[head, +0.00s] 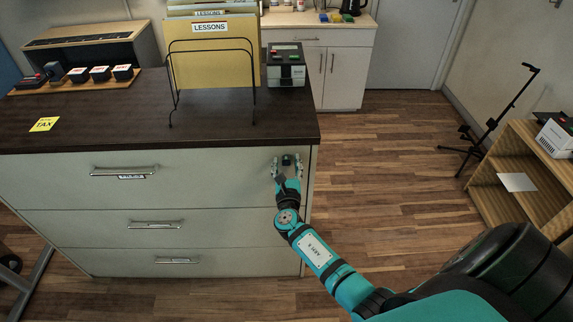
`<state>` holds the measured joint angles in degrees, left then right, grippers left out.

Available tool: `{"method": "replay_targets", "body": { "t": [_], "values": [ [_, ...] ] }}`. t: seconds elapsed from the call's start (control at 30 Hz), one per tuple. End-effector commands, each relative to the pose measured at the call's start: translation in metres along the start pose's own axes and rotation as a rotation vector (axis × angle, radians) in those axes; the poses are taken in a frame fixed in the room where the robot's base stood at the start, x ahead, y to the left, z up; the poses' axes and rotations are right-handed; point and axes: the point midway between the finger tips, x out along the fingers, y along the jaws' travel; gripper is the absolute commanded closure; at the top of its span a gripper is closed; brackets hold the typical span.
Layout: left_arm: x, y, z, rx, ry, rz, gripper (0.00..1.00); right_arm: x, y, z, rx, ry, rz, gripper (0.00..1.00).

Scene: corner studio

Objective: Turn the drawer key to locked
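The drawer cabinet (215,200) has a dark top and pale drawer fronts. A small dark key or lock piece (288,160) sits at the top right of its upper drawer front; which way it is turned is too small to tell. My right gripper (287,167) is at this spot, its two fingers spread on either side of the dark piece. A gap seems to show between the fingers and the piece. My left gripper is out of view.
The upper drawer handle (124,171) sticks out on the left. Floor (390,160) to the right is clear.

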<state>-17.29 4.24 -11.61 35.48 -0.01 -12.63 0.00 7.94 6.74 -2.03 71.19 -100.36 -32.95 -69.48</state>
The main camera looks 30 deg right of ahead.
Motion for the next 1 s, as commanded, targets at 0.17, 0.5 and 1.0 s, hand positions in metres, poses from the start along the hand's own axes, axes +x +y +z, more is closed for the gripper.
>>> {"method": "replay_targets", "body": {
  "t": [0.17,0.5,1.0],
  "values": [
    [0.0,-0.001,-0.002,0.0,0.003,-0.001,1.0,0.0,0.0,0.0,0.0,0.0,0.0,0.77],
    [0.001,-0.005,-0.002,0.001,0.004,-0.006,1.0,-0.001,0.0,0.0,0.004,0.0,0.0,1.0],
    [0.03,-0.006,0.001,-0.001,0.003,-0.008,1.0,-0.001,-0.001,-0.005,0.246,-0.001,0.001,1.0]
  ]
}}
